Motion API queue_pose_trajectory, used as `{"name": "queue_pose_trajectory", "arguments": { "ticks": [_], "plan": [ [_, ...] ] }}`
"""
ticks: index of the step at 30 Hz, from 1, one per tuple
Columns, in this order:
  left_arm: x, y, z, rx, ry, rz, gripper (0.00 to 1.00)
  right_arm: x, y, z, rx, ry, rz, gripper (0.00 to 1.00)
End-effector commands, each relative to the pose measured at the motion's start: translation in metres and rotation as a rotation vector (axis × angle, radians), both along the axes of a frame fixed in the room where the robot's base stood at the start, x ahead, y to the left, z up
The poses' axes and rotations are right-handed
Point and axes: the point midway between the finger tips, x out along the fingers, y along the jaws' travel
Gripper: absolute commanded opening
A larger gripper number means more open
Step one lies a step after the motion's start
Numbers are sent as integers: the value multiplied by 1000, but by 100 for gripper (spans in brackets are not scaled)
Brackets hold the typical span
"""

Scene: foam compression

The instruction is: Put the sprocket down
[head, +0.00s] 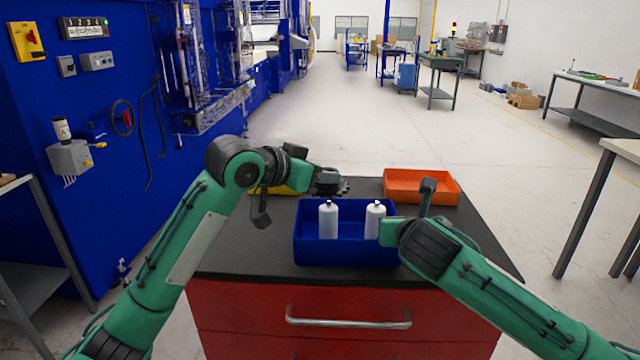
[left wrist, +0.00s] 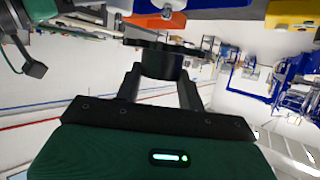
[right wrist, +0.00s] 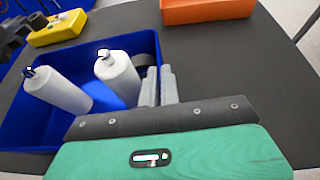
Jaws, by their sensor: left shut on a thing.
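The sprocket (head: 331,184) is a dark toothed disc with a hub. My left gripper (head: 310,181) is shut on it and holds it above the back of the dark tabletop, between the yellow bin and the orange bin. In the left wrist view the sprocket (left wrist: 165,60) sits between the two fingers, gripped by its hub. My right gripper (right wrist: 160,88) has its fingers close together with nothing seen between them. It is at the right side of the blue bin, beside the right-hand white bottle.
A blue bin (head: 345,255) holds two white bottles (head: 328,220) (head: 375,220). An orange bin (head: 420,190) stands at the back right and a yellow bin (head: 276,190) at the back left, partly hidden by my left arm. The dark tabletop (head: 245,255) is clear at the left front.

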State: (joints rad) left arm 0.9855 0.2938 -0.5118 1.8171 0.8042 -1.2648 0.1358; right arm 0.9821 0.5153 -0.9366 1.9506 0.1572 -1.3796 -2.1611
Motion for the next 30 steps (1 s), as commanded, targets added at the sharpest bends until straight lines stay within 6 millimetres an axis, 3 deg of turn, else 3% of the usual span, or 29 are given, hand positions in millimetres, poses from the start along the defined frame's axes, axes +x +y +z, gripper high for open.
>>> {"name": "queue_pose_trajectory", "arguments": {
  "ticks": [4, 26, 27, 30],
  "plan": [
    [0, 0, -19, 0, -1, 1, 7, 0, 0, 0, 0, 0, 0, 0],
    [0, 0, -31, 0, -2, 1, 7, 0, 0, 0, 0, 0, 0, 0],
    [0, 0, -32, 1, -1, 1, 41, 0, 0, 0, 0, 0, 0, 0],
    [0, 0, -32, 0, 0, 1, 61, 0, 0, 0, 0, 0, 0, 0]
  ]
}}
